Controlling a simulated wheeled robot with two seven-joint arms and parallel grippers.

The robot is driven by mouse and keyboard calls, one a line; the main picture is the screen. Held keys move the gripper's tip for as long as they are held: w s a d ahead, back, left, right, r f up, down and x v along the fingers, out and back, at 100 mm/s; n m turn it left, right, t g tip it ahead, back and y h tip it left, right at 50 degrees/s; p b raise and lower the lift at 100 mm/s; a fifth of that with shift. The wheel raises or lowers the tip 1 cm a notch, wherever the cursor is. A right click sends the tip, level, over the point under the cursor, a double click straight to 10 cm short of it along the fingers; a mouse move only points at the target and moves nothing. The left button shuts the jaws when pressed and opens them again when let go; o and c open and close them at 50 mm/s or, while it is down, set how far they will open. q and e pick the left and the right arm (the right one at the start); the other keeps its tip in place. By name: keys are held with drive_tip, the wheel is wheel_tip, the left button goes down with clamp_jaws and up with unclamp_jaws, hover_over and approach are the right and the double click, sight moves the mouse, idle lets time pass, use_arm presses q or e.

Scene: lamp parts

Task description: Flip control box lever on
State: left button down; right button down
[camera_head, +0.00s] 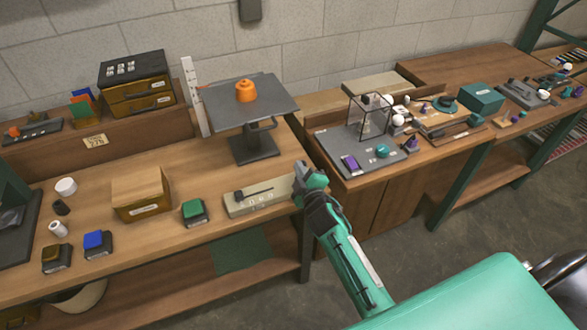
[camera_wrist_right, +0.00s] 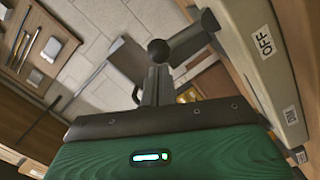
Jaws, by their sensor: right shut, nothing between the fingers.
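The control box (camera_head: 258,198) is a pale beige block with a row of small round details, near the right end of the left workbench. Its dark lever (camera_head: 256,191) lies along the top, with its ball end towards the left. In the right wrist view the box face (camera_wrist_right: 250,70) is on the right, with "OFF" and "ON" labels. A dark bar and ball (camera_wrist_right: 159,52), apparently the lever, show just beyond my fingertips; contact cannot be told. My right gripper (camera_head: 308,176) is shut and empty beside the box's right end. My left gripper is out of view.
A green-topped block (camera_head: 194,212) and a wooden box (camera_head: 141,194) stand left of the control box. A grey stand (camera_head: 252,150) with an orange part (camera_head: 246,91) rises behind it.

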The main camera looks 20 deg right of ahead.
drive_tip(key=d+m+p, duration=0.1)
drive_tip(key=d+m, duration=0.1)
drive_tip(key=shift+m, duration=0.3)
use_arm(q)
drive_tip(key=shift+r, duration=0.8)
use_arm(e)
drive_tip(key=shift+d, duration=0.45)
drive_tip(key=shift+f, duration=0.1)
